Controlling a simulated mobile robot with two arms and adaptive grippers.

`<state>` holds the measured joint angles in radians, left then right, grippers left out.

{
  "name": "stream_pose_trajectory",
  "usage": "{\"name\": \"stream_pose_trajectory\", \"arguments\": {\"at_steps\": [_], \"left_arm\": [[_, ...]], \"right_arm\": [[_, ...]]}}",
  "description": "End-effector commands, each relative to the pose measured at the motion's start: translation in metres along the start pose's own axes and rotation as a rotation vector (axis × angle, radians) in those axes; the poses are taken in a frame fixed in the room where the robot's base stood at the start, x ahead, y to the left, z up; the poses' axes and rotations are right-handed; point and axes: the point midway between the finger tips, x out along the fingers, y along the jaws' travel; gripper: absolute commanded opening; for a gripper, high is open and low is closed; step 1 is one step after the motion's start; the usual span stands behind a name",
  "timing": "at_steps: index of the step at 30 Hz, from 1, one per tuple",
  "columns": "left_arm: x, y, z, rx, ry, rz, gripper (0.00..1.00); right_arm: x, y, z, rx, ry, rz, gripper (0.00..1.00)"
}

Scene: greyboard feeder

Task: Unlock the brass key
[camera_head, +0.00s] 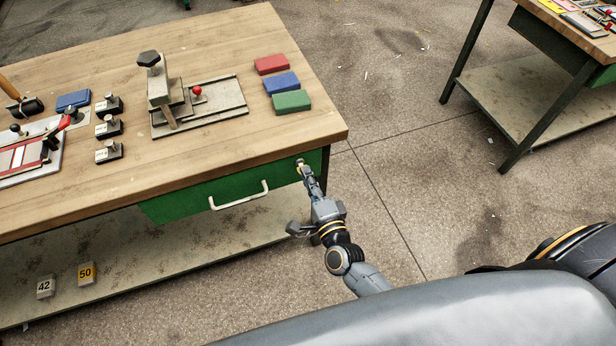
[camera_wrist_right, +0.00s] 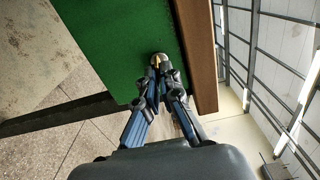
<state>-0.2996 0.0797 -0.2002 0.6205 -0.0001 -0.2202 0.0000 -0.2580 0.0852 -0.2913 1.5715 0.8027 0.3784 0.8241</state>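The brass key (camera_head: 298,169) is at the right end of the green drawer front (camera_head: 180,204), just under the tabletop edge. A small brass bit of the key (camera_wrist_right: 154,64) shows between the fingertips in the right wrist view. My right gripper (camera_head: 302,167) reaches the drawer front there. Its fingertips (camera_wrist_right: 157,62) are drawn together around the key. Most of the key and the lock behind it are hidden by the fingertips, so I cannot tell how far the key is turned. My left gripper is not in view.
The drawer has a pale handle (camera_head: 240,197) left of the key. On the wooden workbench (camera_head: 225,45) stand a press-like fixture (camera_head: 160,85), red (camera_head: 272,64), blue (camera_head: 281,83) and green (camera_head: 291,101) blocks, and several small knobbed weights.

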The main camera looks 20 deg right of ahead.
Motion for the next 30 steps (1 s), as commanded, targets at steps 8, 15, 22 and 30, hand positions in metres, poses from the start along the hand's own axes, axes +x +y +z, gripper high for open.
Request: {"name": "stream_pose_trajectory", "arguments": {"at_steps": [8,15,22,30], "left_arm": [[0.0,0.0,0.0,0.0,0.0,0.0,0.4],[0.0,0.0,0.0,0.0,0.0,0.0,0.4],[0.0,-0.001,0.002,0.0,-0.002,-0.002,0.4],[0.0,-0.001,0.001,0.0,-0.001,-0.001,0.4]], "right_arm": [[0.0,0.001,0.0,0.004,0.0,0.002,0.0],[0.0,0.001,0.0,0.003,0.0,0.002,0.27],[-0.001,0.0,0.0,0.002,0.0,0.001,0.27],[-0.035,0.002,0.0,0.001,-0.002,0.005,0.27]]}}
